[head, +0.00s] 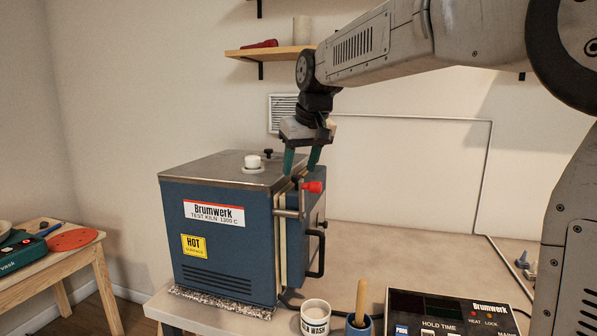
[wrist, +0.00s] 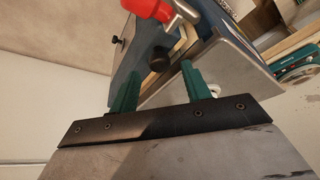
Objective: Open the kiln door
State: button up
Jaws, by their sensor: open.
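The blue kiln (head: 220,230) stands on the bench in the head view, with its door (head: 295,245) on the right side. A black bar handle (head: 317,255) is on the door. A metal latch with a red grip (head: 313,187) is at the upper door edge; the red grip also shows at the top of the wrist view (wrist: 148,8). My gripper (head: 301,168) is open, its green fingers pointing down just above the latch. In the wrist view a black knob (wrist: 158,59) appears between the fingertips (wrist: 158,70); contact cannot be told. A pale strip shows along the door seam.
A cup (head: 315,317), a wooden-handled tool (head: 361,300) in a blue pot and a control box (head: 450,315) stand at the bench front. A shelf (head: 270,53) is on the wall behind. The bench right of the door is mostly clear.

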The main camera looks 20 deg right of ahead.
jog(key=shift+x, duration=1.2)
grip_shut()
jog(key=shift+s, duration=0.1)
